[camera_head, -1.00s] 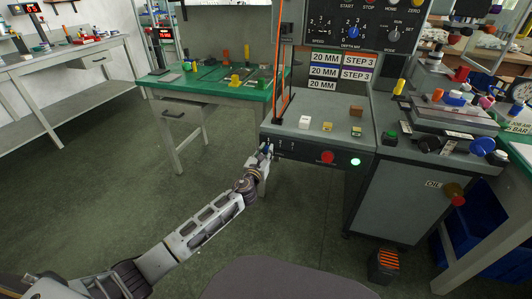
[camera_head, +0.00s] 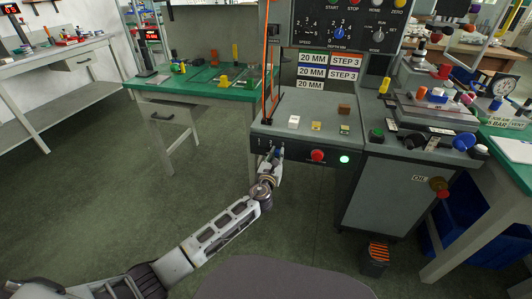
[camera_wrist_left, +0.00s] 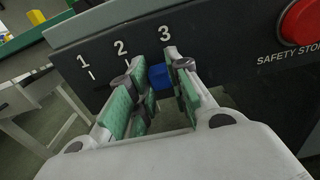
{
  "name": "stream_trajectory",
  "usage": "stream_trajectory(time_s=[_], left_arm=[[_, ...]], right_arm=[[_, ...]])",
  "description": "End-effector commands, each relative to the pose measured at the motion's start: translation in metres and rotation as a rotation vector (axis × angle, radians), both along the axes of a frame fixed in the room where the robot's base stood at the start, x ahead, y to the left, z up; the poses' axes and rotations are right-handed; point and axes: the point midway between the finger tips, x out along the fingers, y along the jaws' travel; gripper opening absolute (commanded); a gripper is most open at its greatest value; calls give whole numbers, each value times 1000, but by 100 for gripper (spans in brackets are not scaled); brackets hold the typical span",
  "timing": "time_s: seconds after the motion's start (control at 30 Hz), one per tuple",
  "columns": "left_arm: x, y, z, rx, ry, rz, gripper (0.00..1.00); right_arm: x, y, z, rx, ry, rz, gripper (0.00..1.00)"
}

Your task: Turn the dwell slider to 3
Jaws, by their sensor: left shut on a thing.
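The dwell slider is a small blue knob (camera_wrist_left: 158,77) on the dark front panel of the grey machine (camera_head: 300,133). In the left wrist view the printed marks 1, 2 and 3 run left to right above it. The knob is just below the 3, past the 2; the tick under 3 is hidden, so exact alignment cannot be told. My left gripper (camera_head: 279,155) is at the panel's front. In the left wrist view its green-padded fingers (camera_wrist_left: 161,90) are shut on the knob, one on each side. My right gripper is not in view.
A red safety stop button (camera_head: 317,155) and a lit green button (camera_head: 344,159) are right of the slider. An orange upright (camera_head: 270,60) rises at the machine's left. A green-topped bench (camera_head: 195,88) stands to the left. The floor before the panel is clear.

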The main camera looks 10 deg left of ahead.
Motion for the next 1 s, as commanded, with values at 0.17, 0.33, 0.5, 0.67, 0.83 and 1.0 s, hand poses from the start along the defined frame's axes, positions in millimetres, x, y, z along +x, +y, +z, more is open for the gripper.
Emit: stream_trajectory(time_s=[0.17,0.33,0.5,0.67,0.83,1.0], left_arm=[[-1,-18,0,0,0,0,0],[-1,-22,0,0,0,-2,0],[-1,-23,0,-1,-1,-5,0],[-1,-23,0,-1,-1,-5,40],[-1,-21,0,0,0,-2,41],[-1,-21,0,0,-1,-1,41]], right_arm=[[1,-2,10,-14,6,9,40],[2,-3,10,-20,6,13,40],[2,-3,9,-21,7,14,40],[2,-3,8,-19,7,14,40],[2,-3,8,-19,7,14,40],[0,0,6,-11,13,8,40]])
